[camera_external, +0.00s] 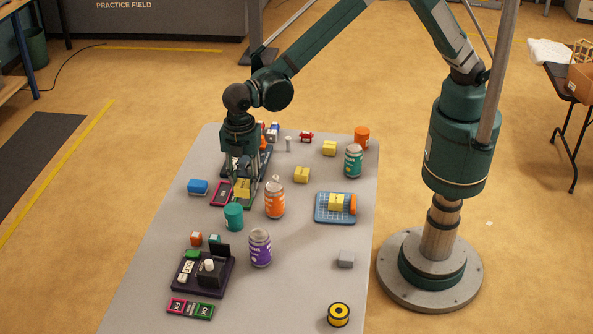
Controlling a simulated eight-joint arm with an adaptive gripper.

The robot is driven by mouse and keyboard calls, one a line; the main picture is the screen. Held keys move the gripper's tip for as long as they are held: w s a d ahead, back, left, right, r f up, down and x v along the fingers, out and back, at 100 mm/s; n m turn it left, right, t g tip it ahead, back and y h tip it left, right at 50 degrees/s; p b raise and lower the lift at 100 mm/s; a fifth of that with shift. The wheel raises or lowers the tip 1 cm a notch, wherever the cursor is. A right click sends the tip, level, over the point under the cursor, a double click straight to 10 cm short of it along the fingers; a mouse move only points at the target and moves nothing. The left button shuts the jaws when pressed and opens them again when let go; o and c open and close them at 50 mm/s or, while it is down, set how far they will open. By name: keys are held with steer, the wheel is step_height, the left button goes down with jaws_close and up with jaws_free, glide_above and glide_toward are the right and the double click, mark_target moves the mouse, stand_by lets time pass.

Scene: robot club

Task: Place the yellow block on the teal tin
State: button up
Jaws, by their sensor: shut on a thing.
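My gripper (243,183) points down over the far left part of the table and is shut on a yellow block (243,190). A plain teal tin (233,218) stands upright on the table, just nearer the camera than the held block. From this view I cannot tell how high the block is above the table. Other yellow blocks stand on the table, one near the middle (302,175) and one farther back (329,148). Another yellow block (337,202) is on a blue gridded tray (322,219).
An orange can (275,200) stands close right of the teal tin, and a purple can (260,249) stands nearer. A teal labelled can (353,162) is at the back right. A dark device (206,272) fills the front left.

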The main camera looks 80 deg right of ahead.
steer(key=r, duration=0.2)
glide_above(236, 205)
steer(key=shift+f+p, duration=0.2)
steer(key=shift+p, duration=0.2)
steer(key=shift+f, duration=0.15)
steer(key=shift+f, duration=3)
steer(key=shift+f, duration=1.85)
steer(key=shift+f+b, duration=0.2)
steer(key=shift+b, duration=0.15)
steer(key=o, duration=0.9)
steer(key=shift+r, duration=0.15)
